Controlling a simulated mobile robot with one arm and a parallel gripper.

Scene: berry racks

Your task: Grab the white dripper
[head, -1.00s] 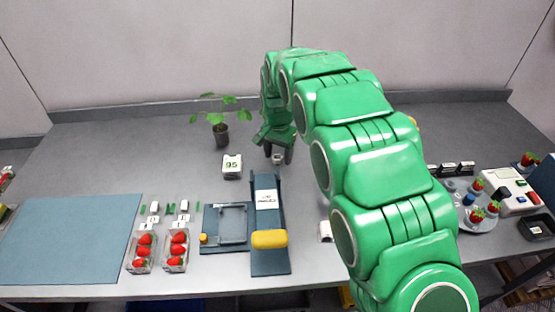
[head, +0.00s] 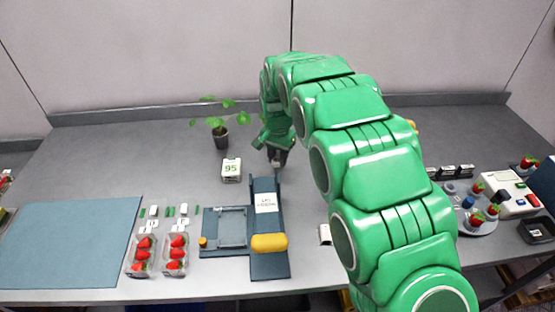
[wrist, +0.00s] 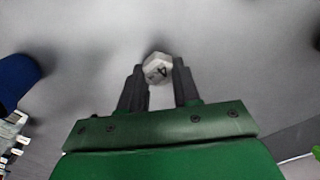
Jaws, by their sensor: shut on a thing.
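The white dripper (wrist: 157,67) appears in the wrist view as a small pale faceted piece with a dark mark on its face. It sits between the tips of my two dark fingers. My gripper (wrist: 158,84) is shut on it, with a finger on each side. In the head view my gripper (head: 277,158) points down over the grey table, just behind the blue stand. The dripper is too small and too covered by the fingers to make out there.
A white block marked 95 (head: 231,170) and a potted plant (head: 220,137) stand left of my gripper. A blue stand with a yellow roll (head: 269,243) is in front. Strawberry trays (head: 175,255) and a blue mat (head: 70,245) lie to the left.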

